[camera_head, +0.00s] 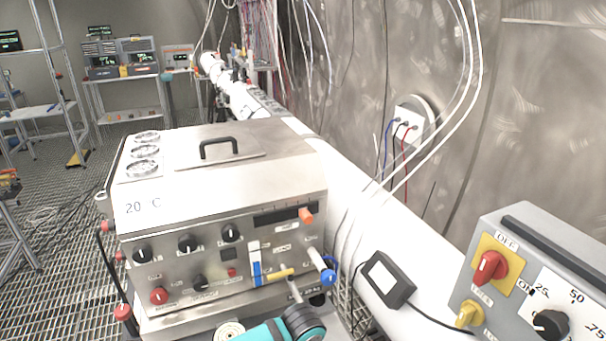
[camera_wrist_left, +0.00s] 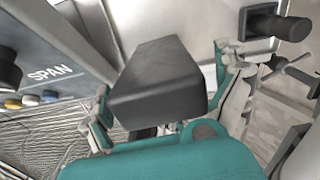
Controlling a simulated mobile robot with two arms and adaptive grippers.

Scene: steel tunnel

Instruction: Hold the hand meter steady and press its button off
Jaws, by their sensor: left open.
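A small dark box with a pale face, which looks like the hand meter (camera_head: 391,283), lies tilted on the white ledge, with a black cable running right from it. No button can be made out on it. In the left wrist view, my left gripper (camera_wrist_left: 165,88) is open, its teal and grey fingers on either side of a dark block (camera_wrist_left: 160,90). I cannot tell whether this block is the meter or whether the fingers touch it. In the head view, a teal and black part of mine shows at the bottom edge; no fingertips show there. My right gripper is not in view.
A steel box (camera_head: 215,190) with a black handle, knobs and coloured plugs fills the middle. A grey panel (camera_head: 530,270) with red and yellow switches stands at right. A wall socket plate (camera_head: 408,124) has cables. The wrist view shows a panel marked SPAN (camera_wrist_left: 50,75).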

